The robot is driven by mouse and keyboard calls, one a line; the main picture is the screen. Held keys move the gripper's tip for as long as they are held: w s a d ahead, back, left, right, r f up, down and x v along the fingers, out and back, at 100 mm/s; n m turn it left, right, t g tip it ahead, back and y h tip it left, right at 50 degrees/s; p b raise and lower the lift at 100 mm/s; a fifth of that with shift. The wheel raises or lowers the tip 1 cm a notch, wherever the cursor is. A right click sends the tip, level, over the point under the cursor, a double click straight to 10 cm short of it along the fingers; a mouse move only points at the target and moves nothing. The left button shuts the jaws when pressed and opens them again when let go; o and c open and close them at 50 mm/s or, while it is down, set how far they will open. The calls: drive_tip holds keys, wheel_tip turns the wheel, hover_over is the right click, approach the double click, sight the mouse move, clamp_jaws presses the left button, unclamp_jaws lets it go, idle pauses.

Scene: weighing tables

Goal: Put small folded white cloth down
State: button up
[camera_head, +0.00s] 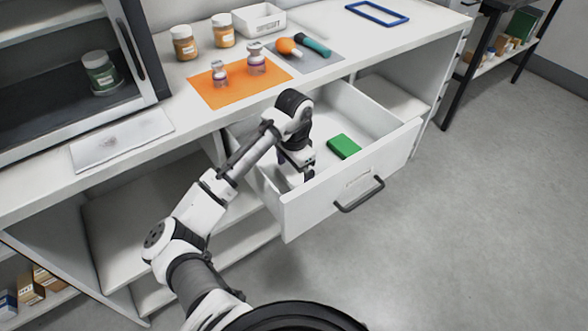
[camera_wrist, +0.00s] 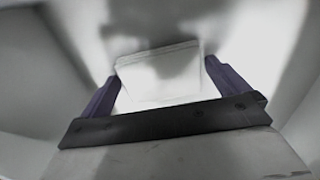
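The small folded white cloth (camera_wrist: 160,75) shows in the wrist view between my two purple-dark fingertips, which meet its left and right edges. My gripper (camera_wrist: 160,78) appears shut on it. In the head view my gripper (camera_head: 299,174) reaches down into the open white drawer (camera_head: 345,190), near its left front part. I cannot tell whether the cloth touches the drawer floor.
A green block (camera_head: 344,146) lies in the drawer, right of my gripper. The drawer front with its dark handle (camera_head: 360,195) stands close to my gripper. Above, the counter bears an orange mat (camera_head: 225,95) with two vials. Drawer floor is free around the block.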

sight(294, 174)
wheel_tip(294, 174, up, 12)
drive_tip(key=shift+r+p, duration=0.15)
drive_tip(key=shift+p, duration=0.2)
